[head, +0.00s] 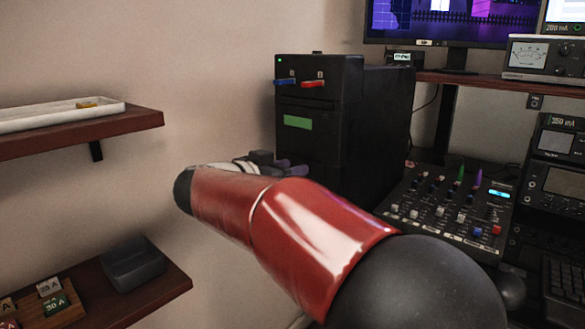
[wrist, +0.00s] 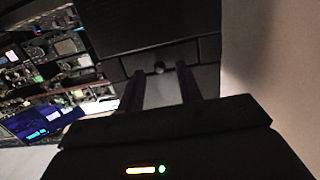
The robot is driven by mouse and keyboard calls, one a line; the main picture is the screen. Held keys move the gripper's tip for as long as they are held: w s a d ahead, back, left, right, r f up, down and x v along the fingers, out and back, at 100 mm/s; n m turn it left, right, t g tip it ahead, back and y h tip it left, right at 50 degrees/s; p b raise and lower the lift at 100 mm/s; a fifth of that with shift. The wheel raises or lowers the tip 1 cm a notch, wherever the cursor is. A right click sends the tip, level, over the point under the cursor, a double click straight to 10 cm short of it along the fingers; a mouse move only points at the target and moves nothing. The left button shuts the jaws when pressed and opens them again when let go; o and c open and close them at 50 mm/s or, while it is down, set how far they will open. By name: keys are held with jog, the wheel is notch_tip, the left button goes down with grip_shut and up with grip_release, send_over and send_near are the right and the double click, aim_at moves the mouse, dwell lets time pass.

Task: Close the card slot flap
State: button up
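The black box unit (head: 345,120) stands against the wall, with a blue and a red lever at its top and a green label on its front. My gripper (head: 288,167) is at the lower front of this unit. Whether the fingers touch that panel I cannot tell. I cannot make out the card slot flap for certain; my arm hides the unit's lower front in the head view.
A mixer panel (head: 445,208) with several sliders lies right of the unit. A desk shelf (head: 480,84) holds a monitor and a meter. Wooden wall shelves (head: 85,135) are at the left, the lower one (head: 172,285) with a grey bin (head: 133,265).

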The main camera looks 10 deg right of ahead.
jog(key=v, duration=0.6)
jog(key=shift+s+a, duration=0.15)
notch_tip(320, 180, up, 6)
jog(key=w+n+t+y, duration=0.1)
jog(key=n+t+y, duration=0.6)
jog(key=t+y, duration=0.25)
jog(key=s+a+f+n+g+y, duration=0.1)
jog(key=s+f+n+g+y, duration=0.45)
jog(key=s+f+y, duration=0.4)
jog(key=s+d+f+m+g+h, duration=0.1)
jog(key=s+d+f+g, duration=0.3)
jog(key=s+f, duration=0.4)
jog(key=s+d+f+g+h, duration=0.4)
jog(key=s+f, duration=0.4)
jog(key=f, duration=0.1)
jog(key=shift+m+h, duration=0.3)
jog(key=shift+m, duration=0.05)
